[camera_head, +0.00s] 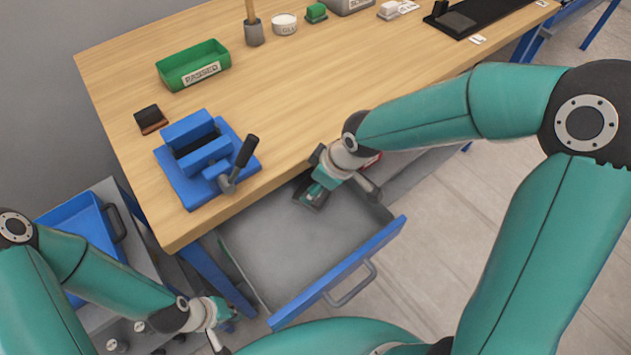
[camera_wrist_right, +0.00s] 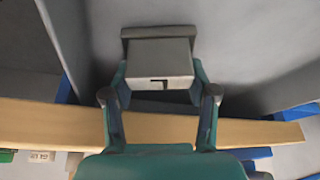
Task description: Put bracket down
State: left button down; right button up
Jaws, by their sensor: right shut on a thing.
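The bracket (camera_wrist_right: 158,58) is a grey metal piece with a flat face, a small dark slot and a wider bar along its far edge. In the right wrist view it sits between the fingers of my right gripper (camera_wrist_right: 160,85), which is shut on it. In the head view my right gripper (camera_head: 318,190) is over the back of the open grey drawer (camera_head: 300,245), beside the table's front edge. I cannot tell whether the bracket touches the drawer floor. My left gripper (camera_head: 218,335) is near the drawer's front left corner; its jaws are unclear.
A blue vise (camera_head: 195,165) with a dark handle stands near the table's front edge. A green bin (camera_head: 193,66) labelled PASSED stands behind it. A blue tray (camera_head: 80,225) lies at left. A red thing (camera_head: 373,159) shows partly behind my right gripper. The drawer's front half is empty.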

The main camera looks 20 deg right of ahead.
jog(key=shift+f, duration=0.15)
jog(key=o, duration=1.6)
jog(key=shift+d+r, duration=0.15)
jog(key=shift+r, duration=0.45)
jog(key=p+v, duration=0.1)
jog(key=v, duration=1)
jog(key=shift+s, duration=0.2)
